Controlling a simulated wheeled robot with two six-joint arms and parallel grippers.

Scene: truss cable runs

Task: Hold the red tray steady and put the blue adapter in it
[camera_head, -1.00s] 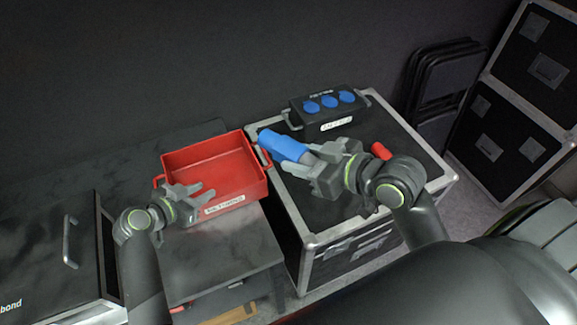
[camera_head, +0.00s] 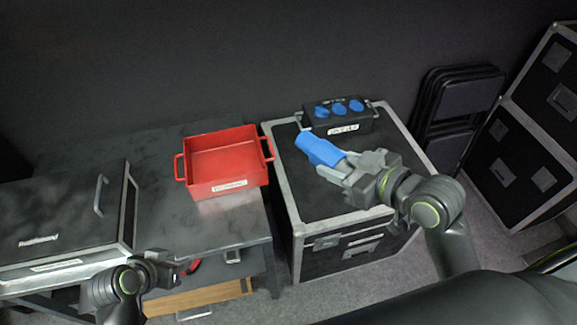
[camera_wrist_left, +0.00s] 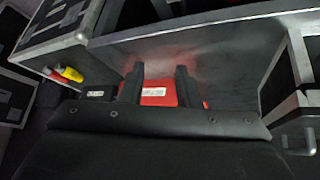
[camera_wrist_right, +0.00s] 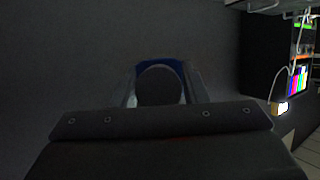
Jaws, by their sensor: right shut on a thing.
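The red tray (camera_head: 229,184) stands upright on the dark table, with a handle at each side and a white label on its front. Its inside looks empty. My right gripper (camera_head: 346,172) is shut on the blue adapter (camera_head: 317,149) and holds it over the black case, right of the tray. The adapter's blue rim (camera_wrist_right: 160,63) shows between the fingers in the right wrist view. My left gripper (camera_head: 178,270) is low at the table's front, apart from the tray. Its fingers (camera_wrist_left: 160,80) are spread in the left wrist view, with a labelled red thing (camera_wrist_left: 158,92) beyond them.
A black box with blue sockets (camera_head: 338,116) stands at the back of the silver-edged case (camera_head: 288,190). Another case (camera_head: 60,225) fills the table's left side. Folded chairs (camera_head: 455,105) and stacked cases (camera_head: 525,150) stand right. Bare table surrounds the tray.

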